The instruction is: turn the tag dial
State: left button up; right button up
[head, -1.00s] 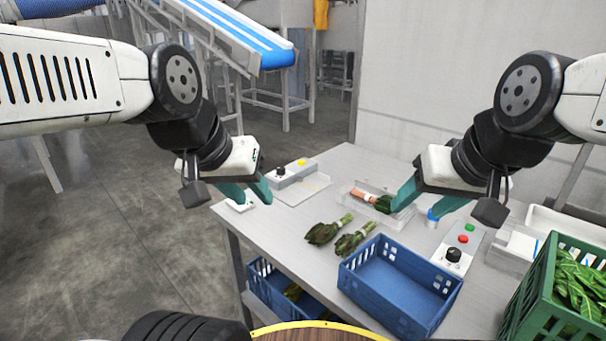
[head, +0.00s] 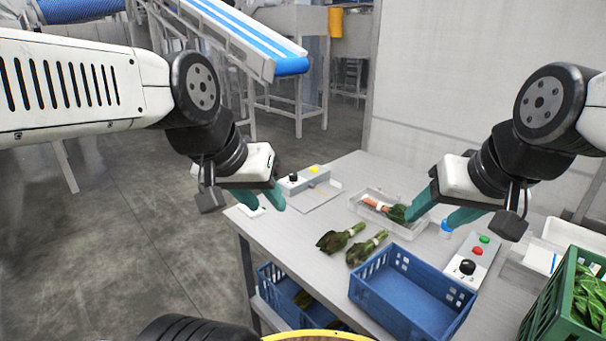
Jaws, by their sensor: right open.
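Two black dials show in the head view, and I cannot tell which is the tag dial. One black knob (head: 293,177) is on a grey box with a yellow button at the table's far left. The other black knob (head: 467,267) is on a white panel at the right, below a red and a green button. My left gripper (head: 262,199) has its teal fingers apart and empty, left of the grey box. My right gripper (head: 440,211) is open, above the table beside a clear tray (head: 367,211) with a banded bunch (head: 385,206) in it.
Two bunches of greens (head: 340,237) lie mid-table. An empty blue crate (head: 412,300) stands at the front, and another blue crate (head: 280,300) is lower down. A green crate (head: 545,312) of leaves is at the right. A blue-capped item (head: 446,228) stands near my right gripper.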

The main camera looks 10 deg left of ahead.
aim_at(293, 177)
jog(key=i+j+u, duration=0.15)
jog(key=i+j, duration=0.2)
jog(key=j, duration=0.2)
jog(key=i+j+u, duration=0.1)
jog(key=i+j, duration=0.3)
jog(key=j, duration=0.15)
